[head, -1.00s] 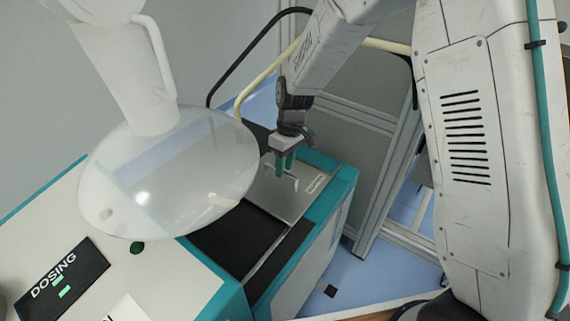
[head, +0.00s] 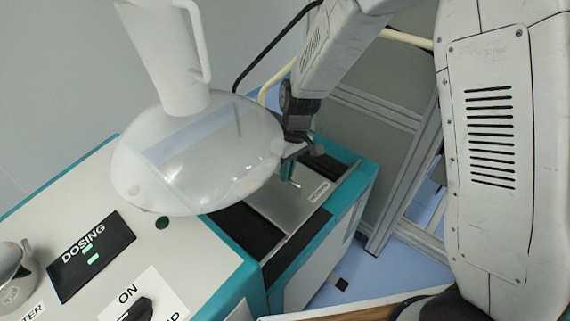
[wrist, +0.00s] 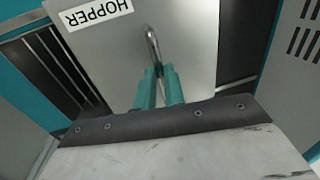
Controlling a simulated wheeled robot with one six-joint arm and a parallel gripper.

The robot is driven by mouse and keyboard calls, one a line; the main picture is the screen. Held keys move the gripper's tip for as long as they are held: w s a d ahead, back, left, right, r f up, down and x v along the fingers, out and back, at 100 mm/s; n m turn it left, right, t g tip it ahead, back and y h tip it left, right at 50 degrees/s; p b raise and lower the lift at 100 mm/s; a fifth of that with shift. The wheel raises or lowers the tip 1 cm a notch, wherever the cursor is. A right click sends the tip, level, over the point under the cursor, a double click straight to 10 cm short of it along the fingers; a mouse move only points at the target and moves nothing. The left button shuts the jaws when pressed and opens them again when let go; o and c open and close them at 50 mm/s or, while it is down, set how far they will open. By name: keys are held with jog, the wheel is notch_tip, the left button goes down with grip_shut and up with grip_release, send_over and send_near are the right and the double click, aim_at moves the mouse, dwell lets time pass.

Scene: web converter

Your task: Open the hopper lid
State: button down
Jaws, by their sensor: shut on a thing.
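The hopper lid (head: 288,206) is a flat grey metal plate on top of the teal-edged machine, with a bar handle. In the wrist view the lid (wrist: 185,35) carries a HOPPER label (wrist: 95,12), and the metal handle (wrist: 151,42) stands up from it. My gripper (wrist: 158,88) has teal fingers shut on the handle. In the head view my gripper (head: 288,172) is at the lid, partly hidden behind the clear round vessel. Dark areas show on both sides of the lid.
The clear round vessel (head: 190,165) with a white jug (head: 170,50) above it stands close to my gripper. A DOSING panel (head: 92,257) and an ON knob (head: 138,310) lie at the front left. A grey framed cabinet (head: 385,125) stands behind the machine.

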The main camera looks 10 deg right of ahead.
jog(key=shift+s+a, duration=0.1)
jog(key=shift+a, duration=0.05)
jog(key=c, duration=1.5)
grip_release()
